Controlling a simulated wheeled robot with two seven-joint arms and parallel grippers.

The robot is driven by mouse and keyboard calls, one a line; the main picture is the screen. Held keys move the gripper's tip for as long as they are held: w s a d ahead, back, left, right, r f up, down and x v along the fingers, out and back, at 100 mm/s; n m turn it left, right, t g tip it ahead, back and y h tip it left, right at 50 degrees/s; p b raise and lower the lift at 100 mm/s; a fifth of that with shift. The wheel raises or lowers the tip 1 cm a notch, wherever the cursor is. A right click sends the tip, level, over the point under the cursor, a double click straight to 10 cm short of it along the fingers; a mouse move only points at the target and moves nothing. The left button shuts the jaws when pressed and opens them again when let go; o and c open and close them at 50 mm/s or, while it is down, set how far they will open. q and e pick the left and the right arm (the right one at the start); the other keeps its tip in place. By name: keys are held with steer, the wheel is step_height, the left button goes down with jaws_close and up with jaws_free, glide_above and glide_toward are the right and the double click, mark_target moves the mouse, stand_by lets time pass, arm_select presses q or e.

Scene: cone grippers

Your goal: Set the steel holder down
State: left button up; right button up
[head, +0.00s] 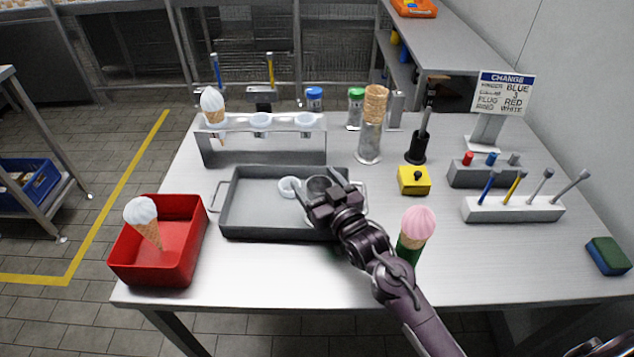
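The steel holder (317,184) is a small round cup with an open grey rim. It is over the right part of the grey tray (229,225). My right gripper (322,187) reaches in from the lower right, with a finger on either side of the holder, and appears shut on it. The gripper hides most of the holder's body, so I cannot tell whether its base touches the tray. A white ring-shaped piece (289,187) lies in the tray just left of the holder. My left gripper is not in view.
A steel rack (262,148) with a white-topped cone stands behind the tray. A red bin (150,268) with another cone is at left. A pink-topped cone (417,225) stands right of my arm. A cone-stack cylinder (368,145) and yellow box (414,180) are at right.

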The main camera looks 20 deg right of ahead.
steer(key=shift+s+r, duration=0.1)
steer(key=shift+r, duration=0.05)
steer(key=v, duration=0.7)
steer(key=shift+b, duration=0.45)
steer(key=shift+s, duration=0.15)
